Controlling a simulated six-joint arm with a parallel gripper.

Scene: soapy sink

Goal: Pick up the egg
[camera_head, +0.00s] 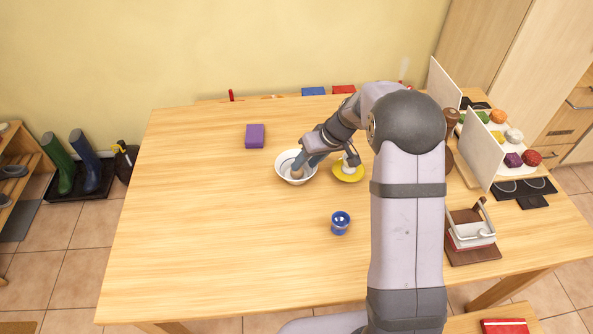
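My gripper (301,168) reaches down into a white bowl (283,170) near the middle of the table. A small brownish, rounded thing (297,173), which looks like the egg, shows in the bowl at my fingertips. It is partly hidden by my fingers. The view is too small to tell whether my fingers are shut on it or only around it.
A yellow saucer (350,177) with a small whitish thing on it stands right of the bowl. A blue cup (340,222) stands nearer, and a purple block (255,136) lies behind left. A toy sink (472,235) and white panels are at right. The table's left side is clear.

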